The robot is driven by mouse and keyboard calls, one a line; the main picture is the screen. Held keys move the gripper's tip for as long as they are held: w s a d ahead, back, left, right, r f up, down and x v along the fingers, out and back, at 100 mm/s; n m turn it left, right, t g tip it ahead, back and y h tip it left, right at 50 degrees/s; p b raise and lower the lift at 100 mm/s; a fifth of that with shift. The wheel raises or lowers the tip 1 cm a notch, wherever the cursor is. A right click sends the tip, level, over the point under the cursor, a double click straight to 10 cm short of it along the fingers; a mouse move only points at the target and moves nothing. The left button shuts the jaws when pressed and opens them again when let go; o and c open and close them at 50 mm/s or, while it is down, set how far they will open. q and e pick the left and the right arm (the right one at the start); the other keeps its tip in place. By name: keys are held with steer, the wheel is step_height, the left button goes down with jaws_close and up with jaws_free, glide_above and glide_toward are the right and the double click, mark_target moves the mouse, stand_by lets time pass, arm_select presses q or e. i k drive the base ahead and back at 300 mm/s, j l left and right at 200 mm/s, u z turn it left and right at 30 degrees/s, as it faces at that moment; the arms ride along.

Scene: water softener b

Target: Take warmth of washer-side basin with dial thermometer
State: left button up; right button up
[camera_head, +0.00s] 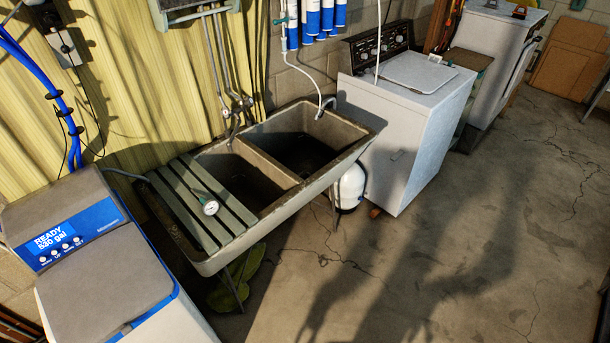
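A dial thermometer (210,207) with a round white face lies on the grey-green slatted board (196,215) across the left end of the double utility sink (232,262). Its thin stem points up and left over the slats. The washer-side basin (304,143) is the right, farther compartment, beside the white top-loading washer (420,110). Its inside is dark, and I cannot tell how much water it holds. The other basin (250,180) lies between the divider and the slats. Neither of my grippers shows in this view.
A water softener with a blue panel (72,238) stands at the lower left, close to the sink. A white tank (350,187) stands under the sink's right end. Blue-and-white filter cartridges (312,18) hang above. The concrete floor (440,270) in front is clear.

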mark_target(211, 207)
steer(key=i+l+u, duration=0.1)
steer(key=u, duration=0.3)
steer(key=i+l+u, duration=0.15)
steer(key=u, duration=0.3)
steer(key=i+l+u, duration=0.1)
steer(key=u, duration=0.3)
